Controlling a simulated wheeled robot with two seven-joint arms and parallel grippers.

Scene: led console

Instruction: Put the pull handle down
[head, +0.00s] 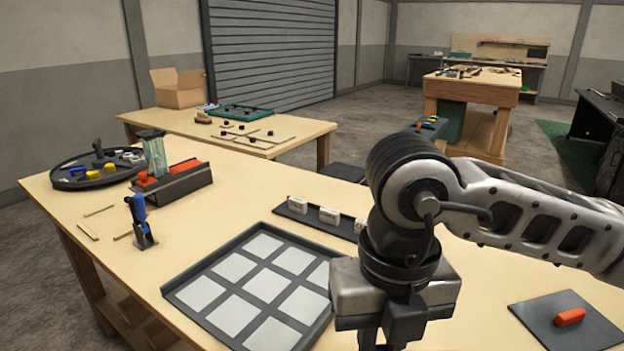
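My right arm comes in from the right, and its gripper (392,335) points down over the front of the table. The fingertips are cut off by the bottom edge, so I cannot tell whether it is open or shut. A small bit of blue shows at the bottom edge beside the fingers; I cannot tell what it is. A red handle-like piece (570,317) lies on a dark square mat (548,312) at the right, apart from the gripper. I cannot tell whether it is the pull handle. My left gripper is out of view.
A dark-framed tray (188,291) with several pale squares lies left of the gripper. Behind it is a dark strip (288,208) with white blocks. A blue tool in a stand (140,220), a red-and-black holder (178,186) and a round tray (70,180) stand at the left.

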